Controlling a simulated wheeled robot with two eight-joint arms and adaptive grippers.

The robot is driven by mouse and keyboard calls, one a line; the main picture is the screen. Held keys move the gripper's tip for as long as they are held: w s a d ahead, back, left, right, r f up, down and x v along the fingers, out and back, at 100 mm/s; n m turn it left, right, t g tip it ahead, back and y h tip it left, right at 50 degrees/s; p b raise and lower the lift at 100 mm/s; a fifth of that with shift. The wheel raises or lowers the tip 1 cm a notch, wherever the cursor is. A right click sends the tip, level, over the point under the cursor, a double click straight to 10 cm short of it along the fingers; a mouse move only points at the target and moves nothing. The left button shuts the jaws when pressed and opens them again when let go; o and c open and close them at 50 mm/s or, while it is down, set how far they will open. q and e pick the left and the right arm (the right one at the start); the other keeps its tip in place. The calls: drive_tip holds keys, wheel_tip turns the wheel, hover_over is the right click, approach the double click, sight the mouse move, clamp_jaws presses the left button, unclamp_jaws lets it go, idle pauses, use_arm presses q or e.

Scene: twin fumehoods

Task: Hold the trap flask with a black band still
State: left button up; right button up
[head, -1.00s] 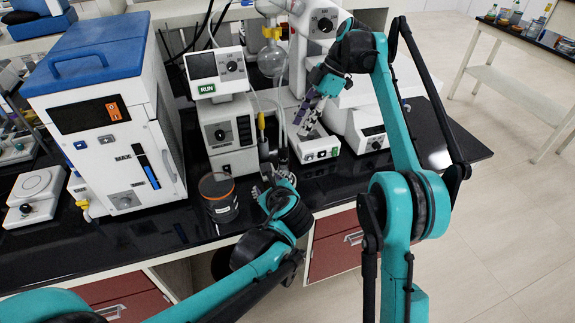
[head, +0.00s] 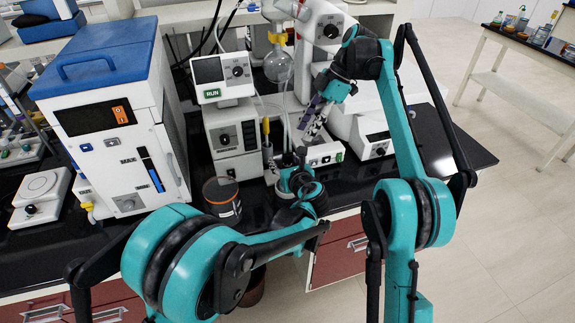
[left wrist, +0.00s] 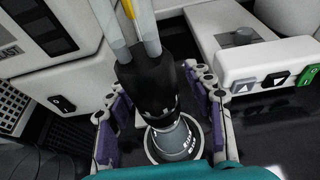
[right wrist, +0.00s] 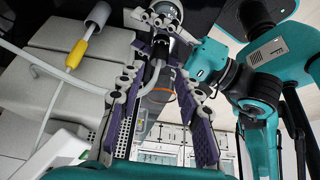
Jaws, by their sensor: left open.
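The trap flask (left wrist: 176,139) stands upright in the left wrist view, with a black upper part, a grey lettered lower part and a wide round foot. My left gripper (left wrist: 162,88) is open, with one purple-padded finger on each side of the flask; I cannot tell whether either touches it. In the head view my left gripper (head: 290,163) is low at the bench front and largely hides the flask. My right gripper (head: 306,128) is above and to the right, near the hoses. Its fingers (right wrist: 165,60) are apart along their length; a grip at the tips is unclear.
Two hoses run down into the flask top, one with a yellow part (head: 266,125). A dark canister with an orange rim (head: 222,200) stands to the left. A white control box (head: 325,154) is close on the right. A pump unit (head: 232,135) stands behind.

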use_arm(q)
drive_tip(key=shift+w, duration=0.15)
clamp_jaws()
use_arm(e)
drive_tip(key=shift+c, duration=0.2)
drive_tip(key=shift+a, duration=0.1)
use_arm(q)
drive_tip(key=shift+a, duration=0.1)
use_arm(e)
drive_tip(key=m+t+h, duration=0.2)
drive_tip(key=m+h, duration=0.2)
drive_tip(key=h, duration=0.2)
approach(288, 152)
drive_tip(key=shift+w, duration=0.1)
wheel_tip(288, 152, down, 11)
drive_tip(key=shift+r, duration=0.1)
